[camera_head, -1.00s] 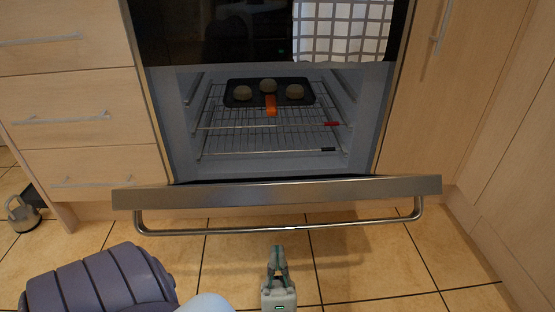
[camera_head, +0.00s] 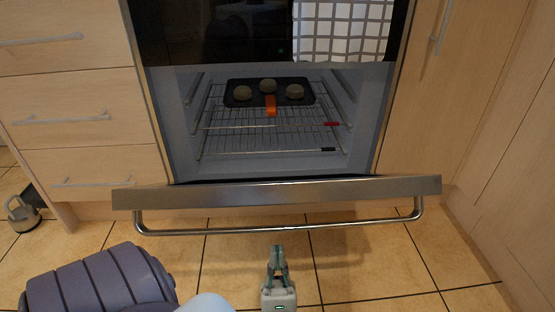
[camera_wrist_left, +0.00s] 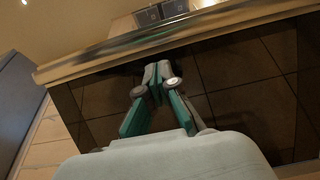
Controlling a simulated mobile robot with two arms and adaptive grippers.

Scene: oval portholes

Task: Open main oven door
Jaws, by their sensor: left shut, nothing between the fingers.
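The main oven door (camera_head: 290,192) is swung down and open. Its steel front strip and bar handle (camera_head: 280,231) face me, and most of its inner face is hidden at this angle. The oven cavity (camera_head: 180,145) shows behind it. My left gripper (camera_head: 278,248) is shut and empty, just below the handle in the head view and apart from it as far as I can tell. In the left wrist view its fingertips (camera_wrist_left: 157,72) meet in front of a dark glossy panel (camera_wrist_left: 235,75) under a steel edge. My right gripper is not in view.
A dark baking tray (camera_head: 240,101) with round items sits on a wire rack (camera_head: 265,140) inside the oven. Wooden drawers (camera_head: 70,110) stand at left and a cabinet (camera_head: 440,100) at right. Tiled floor (camera_head: 370,262) is clear before the door. A grey object (camera_head: 22,213) lies far left.

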